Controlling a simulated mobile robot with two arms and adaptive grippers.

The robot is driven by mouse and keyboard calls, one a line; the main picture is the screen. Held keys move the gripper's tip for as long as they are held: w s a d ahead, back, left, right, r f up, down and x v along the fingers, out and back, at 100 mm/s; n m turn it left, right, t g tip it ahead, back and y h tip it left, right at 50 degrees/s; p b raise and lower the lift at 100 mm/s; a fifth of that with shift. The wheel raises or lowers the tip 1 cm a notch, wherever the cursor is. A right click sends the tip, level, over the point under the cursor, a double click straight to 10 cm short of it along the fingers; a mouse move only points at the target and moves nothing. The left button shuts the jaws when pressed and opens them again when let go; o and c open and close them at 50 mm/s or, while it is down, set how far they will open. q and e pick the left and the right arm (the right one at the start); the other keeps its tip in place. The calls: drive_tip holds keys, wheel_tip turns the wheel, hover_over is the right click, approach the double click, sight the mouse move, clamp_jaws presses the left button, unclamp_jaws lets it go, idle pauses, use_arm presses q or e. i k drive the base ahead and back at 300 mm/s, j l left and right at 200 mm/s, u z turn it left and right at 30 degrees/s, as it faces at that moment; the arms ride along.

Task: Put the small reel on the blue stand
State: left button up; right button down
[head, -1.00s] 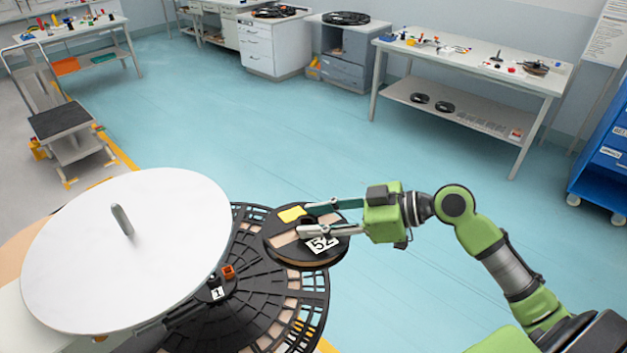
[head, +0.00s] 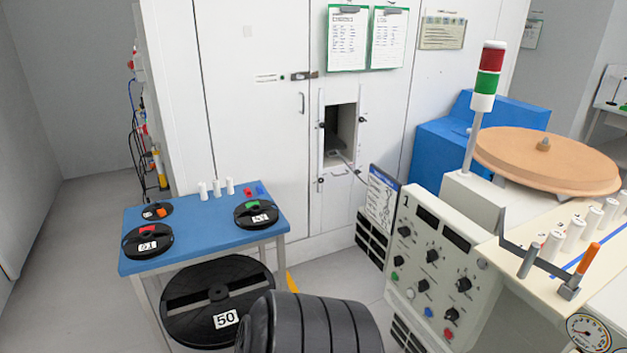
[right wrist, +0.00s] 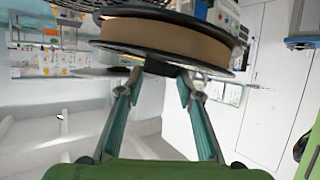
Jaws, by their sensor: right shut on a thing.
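The blue stand (head: 205,232) is a low table with a blue top, at the left of the head view. Two black reels lie on it, one at the front left (head: 148,241) and one at the right (head: 256,215), with a smaller black disc (head: 156,210) at the back left. My right gripper (right wrist: 160,77) shows in the right wrist view, shut on the dark hub of a reel (right wrist: 165,40) with black flanges and a tan wound band. The reel's number is hidden there. Neither gripper is in the head view.
White pegs (head: 217,188) stand at the stand's back edge. A large reel marked 50 (head: 215,300) is below the top. A control cabinet (head: 440,270) with a signal tower (head: 487,80) stands to the right. The front middle of the blue top is bare.

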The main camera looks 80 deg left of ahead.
sight(205, 229)
drive_tip(key=u, duration=1.75)
drive_tip(key=j+u, duration=0.1)
drive_tip(key=u, duration=0.35)
drive_tip(key=i+u, duration=0.15)
drive_tip(key=u, duration=0.75)
drive_tip(key=i+u, duration=0.15)
drive_tip(key=u, duration=0.3)
drive_tip(key=i+l, duration=0.15)
drive_tip(key=i, duration=0.3)
drive_tip(key=i+l+u, duration=0.1)
drive_tip(key=i, duration=0.4)
